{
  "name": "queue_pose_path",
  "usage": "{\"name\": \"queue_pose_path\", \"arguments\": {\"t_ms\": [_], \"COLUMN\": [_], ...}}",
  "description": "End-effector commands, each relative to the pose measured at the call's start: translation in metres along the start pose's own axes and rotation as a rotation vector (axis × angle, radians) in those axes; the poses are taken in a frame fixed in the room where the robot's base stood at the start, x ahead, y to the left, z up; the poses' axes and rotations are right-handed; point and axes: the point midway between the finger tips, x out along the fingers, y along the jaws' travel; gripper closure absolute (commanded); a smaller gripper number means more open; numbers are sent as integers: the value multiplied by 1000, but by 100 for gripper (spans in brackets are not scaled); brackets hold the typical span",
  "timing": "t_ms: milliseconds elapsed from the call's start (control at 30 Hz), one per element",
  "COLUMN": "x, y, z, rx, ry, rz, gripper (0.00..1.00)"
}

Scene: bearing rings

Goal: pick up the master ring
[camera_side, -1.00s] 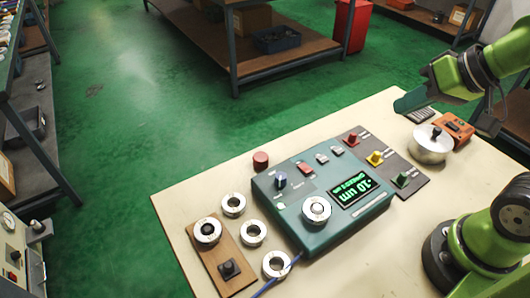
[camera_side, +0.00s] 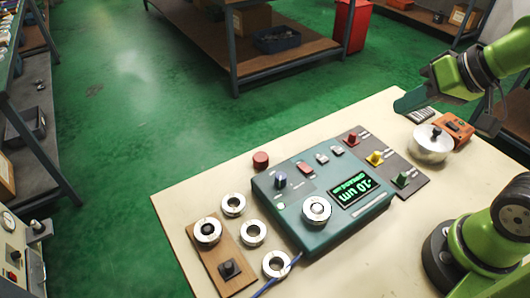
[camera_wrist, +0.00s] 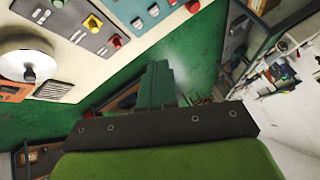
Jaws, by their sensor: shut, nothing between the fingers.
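Several silver rings are in the side view, and I cannot tell by marking which one is the master ring. One ring (camera_side: 207,231) sits around a dark post on a wooden board (camera_side: 216,256). Another ring (camera_side: 316,209) sits on the teal gauge box (camera_side: 343,224). Loose rings lie on the table between them: a far one (camera_side: 233,204), a middle one (camera_side: 252,234) and a near one (camera_side: 276,265). My gripper (camera_side: 408,102) is shut and empty, raised above the far right of the table, well away from the rings. Its closed teal fingers also show in the wrist view (camera_wrist: 160,85).
A silver lidded pot (camera_side: 431,144) and an orange-brown box (camera_side: 454,130) stand near my gripper. A dark panel (camera_side: 408,176) with red, yellow and green knobs lies beside the gauge. A red cylinder (camera_side: 261,160) stands behind it. The table's front middle is clear.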

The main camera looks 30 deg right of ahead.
Motion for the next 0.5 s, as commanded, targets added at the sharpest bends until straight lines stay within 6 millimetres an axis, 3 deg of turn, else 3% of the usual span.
{"name": "queue_pose_path", "arguments": {"t_ms": [67, 500], "x": [0, 0], "y": [0, 0], "z": [0, 0], "rx": [0, 0], "ry": [0, 0], "rz": [0, 0], "gripper": [92, 25]}}
